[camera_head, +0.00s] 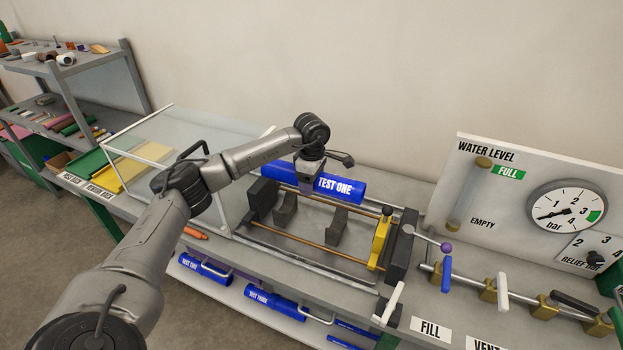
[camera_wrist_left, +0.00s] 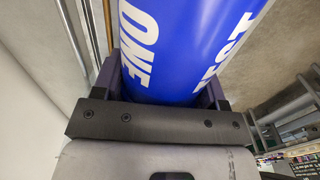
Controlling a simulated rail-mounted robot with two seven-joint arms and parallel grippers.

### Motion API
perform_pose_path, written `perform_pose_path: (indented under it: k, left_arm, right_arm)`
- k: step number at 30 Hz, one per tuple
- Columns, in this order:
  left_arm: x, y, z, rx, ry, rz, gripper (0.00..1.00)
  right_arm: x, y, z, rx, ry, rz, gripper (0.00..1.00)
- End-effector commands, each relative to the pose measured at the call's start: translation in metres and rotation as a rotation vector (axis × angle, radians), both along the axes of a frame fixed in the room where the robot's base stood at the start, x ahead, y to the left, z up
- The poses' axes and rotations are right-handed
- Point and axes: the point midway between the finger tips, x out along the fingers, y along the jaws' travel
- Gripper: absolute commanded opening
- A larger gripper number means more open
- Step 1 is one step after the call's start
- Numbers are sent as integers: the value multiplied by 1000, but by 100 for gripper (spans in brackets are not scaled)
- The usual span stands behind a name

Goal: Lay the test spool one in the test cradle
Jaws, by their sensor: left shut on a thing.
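The blue test spool one (camera_head: 345,186), marked TEST ONE, is in my left gripper (camera_head: 309,172), which grips it from above. It fills the top of the left wrist view (camera_wrist_left: 185,40), between the two dark fingers (camera_wrist_left: 160,92). The test cradle (camera_head: 337,226) is below and nearer the front, with two dark grey supports between copper-coloured rods. The spool appears raised at the cradle's back side; the gap beneath it is hard to judge. No spool lies on the supports. My right gripper is not in view.
A yellow clamp piece (camera_head: 380,243) and dark end block (camera_head: 401,254) stand at the cradle's right end. A clear-walled box (camera_head: 170,140) stands left. A gauge panel (camera_head: 520,200) and valves stand right. Other blue spools (camera_head: 274,302) lie on the lower shelf.

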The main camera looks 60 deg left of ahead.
Motion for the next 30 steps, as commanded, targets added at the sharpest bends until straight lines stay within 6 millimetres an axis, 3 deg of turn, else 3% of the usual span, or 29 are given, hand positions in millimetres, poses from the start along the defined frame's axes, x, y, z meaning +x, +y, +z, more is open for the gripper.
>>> perform_pose_path:
  k: [18, 30]
  left_arm:
    - [0, 0, -61, 0, 1, -1, 32]
    - [0, 0, -80, 0, 1, -1, 32]
  right_arm:
    - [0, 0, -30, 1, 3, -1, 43]
    - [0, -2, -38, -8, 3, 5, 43]
